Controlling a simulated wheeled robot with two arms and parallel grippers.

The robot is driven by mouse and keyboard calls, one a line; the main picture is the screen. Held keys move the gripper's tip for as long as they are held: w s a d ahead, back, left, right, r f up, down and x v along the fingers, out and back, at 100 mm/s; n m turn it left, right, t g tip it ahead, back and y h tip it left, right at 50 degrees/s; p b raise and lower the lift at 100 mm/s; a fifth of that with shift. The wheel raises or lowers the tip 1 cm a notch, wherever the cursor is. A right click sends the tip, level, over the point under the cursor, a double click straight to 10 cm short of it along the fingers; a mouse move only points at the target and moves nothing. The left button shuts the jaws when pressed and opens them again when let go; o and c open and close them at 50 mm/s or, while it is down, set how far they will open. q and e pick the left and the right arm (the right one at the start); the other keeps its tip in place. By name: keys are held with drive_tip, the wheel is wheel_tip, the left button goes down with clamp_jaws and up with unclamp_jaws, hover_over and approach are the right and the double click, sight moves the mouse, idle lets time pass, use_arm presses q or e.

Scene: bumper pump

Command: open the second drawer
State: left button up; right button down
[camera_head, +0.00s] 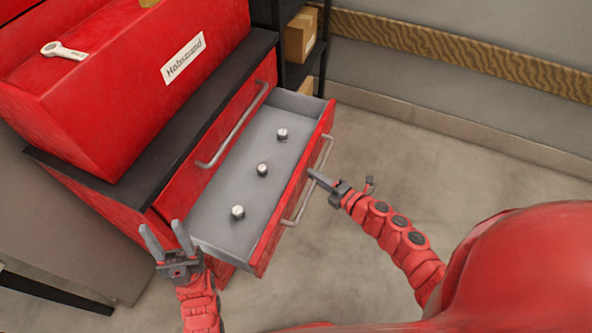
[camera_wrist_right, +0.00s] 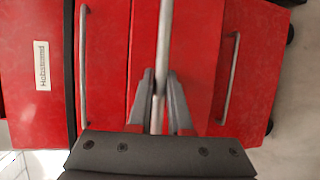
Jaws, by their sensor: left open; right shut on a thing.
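The second drawer (camera_head: 257,245) of a red cabinet (camera_head: 105,205) is pulled well out, below a closed top drawer (camera_head: 215,145). Its grey inside holds three small metal knob-like items (camera_head: 262,169) in a row. My right gripper (camera_head: 314,175) is shut on this drawer's silver bar handle (camera_head: 295,208). In the right wrist view, the handle (camera_wrist_right: 166,30) runs between the two fingers (camera_wrist_right: 159,100). My left gripper (camera_head: 164,228) is open and empty, near the left front corner of the open drawer.
A red toolbox (camera_head: 130,85) with a wrench (camera_head: 64,50) on its lid stands on the cabinet's black top. A dark shelf with cardboard boxes (camera_head: 300,35) stands behind. A lower drawer handle (camera_wrist_right: 229,75) shows in the right wrist view. The floor (camera_head: 470,190) to the right is clear.

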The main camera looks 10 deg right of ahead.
drive_tip(key=shift+s+d+f, duration=0.1)
drive_tip(key=shift+s+d, duration=0.4)
drive_tip(key=shift+d, duration=0.25)
drive_tip(key=shift+s+d, duration=0.5)
drive_tip(key=shift+d, duration=0.2)
drive_tip(key=c, duration=1.1)
unclamp_jaws()
drive_tip(key=shift+v, duration=8.65)
